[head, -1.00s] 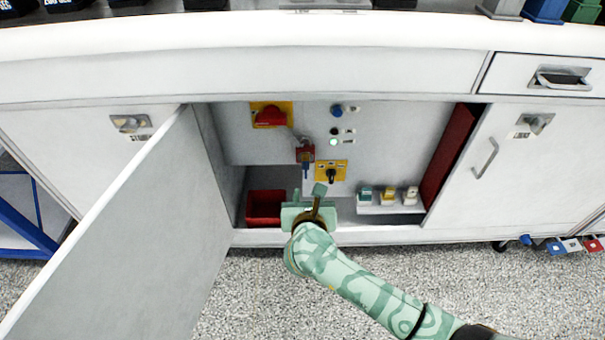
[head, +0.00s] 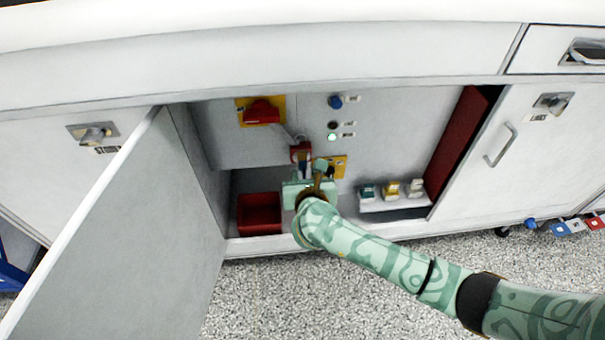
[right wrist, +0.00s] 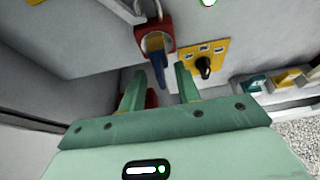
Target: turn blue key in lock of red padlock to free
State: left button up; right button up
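The red padlock (head: 300,151) hangs by its shackle below the red rotary handle (head: 262,111) inside the open cabinet. It also shows in the right wrist view (right wrist: 154,34), with the blue key (right wrist: 158,66) pointing down from its underside. My right gripper (right wrist: 161,80) is open, its two fingers apart. In the right wrist view the key's lower end appears between the fingertips, but I cannot tell whether they are level with it. In the head view my right gripper (head: 310,178) is just below the padlock and hides most of the key. My left gripper is not in view.
A yellow plate with a black knob (right wrist: 205,66) is close to the right of the key. A red bin (head: 259,214) stands on the cabinet floor at left. The open door (head: 130,235) bounds the left side. Small coloured blocks (head: 391,190) sit on a ledge at right.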

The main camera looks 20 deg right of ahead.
grip_shut()
jog(key=shift+f+m+y+b, duration=0.2)
jog(key=shift+m+y+b, duration=0.1)
jog(key=shift+m+b, duration=0.35)
jog(key=shift+r+t, duration=0.2)
jog(key=shift+t, duration=0.1)
